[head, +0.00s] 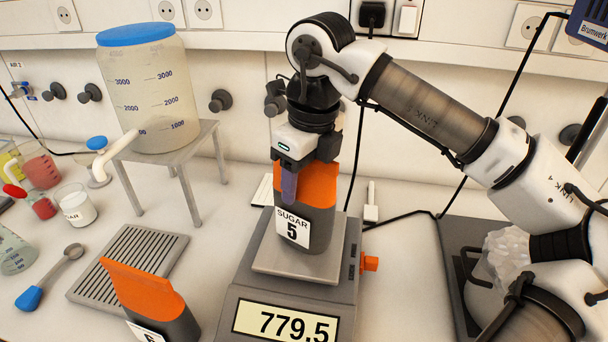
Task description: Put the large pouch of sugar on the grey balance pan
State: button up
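A pouch (292,228) with an orange top, dark grey lower part and a label reading "SUGAR 5" stands upright at the grey balance pan (272,262). Its base appears to touch the pan. The balance display (287,324) reads 779.5. My gripper (300,182) points down over the pouch's top. One finger lies in front of the orange part; the other finger is hidden, so its grip is unclear. A second orange and grey pouch (148,290) stands at the front left, its label cut off by the frame edge.
A slatted grey rack (128,254) lies left of the balance. Behind it, a blue-lidded tank (152,95) stands on a metal stand (186,168). Beakers (76,206) and a blue-handled scoop (45,280) are at far left.

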jog(key=shift+r, duration=0.1)
jog(key=r, duration=0.8)
jog(key=s+d+r+b, duration=0.1)
jog(key=r, duration=0.3)
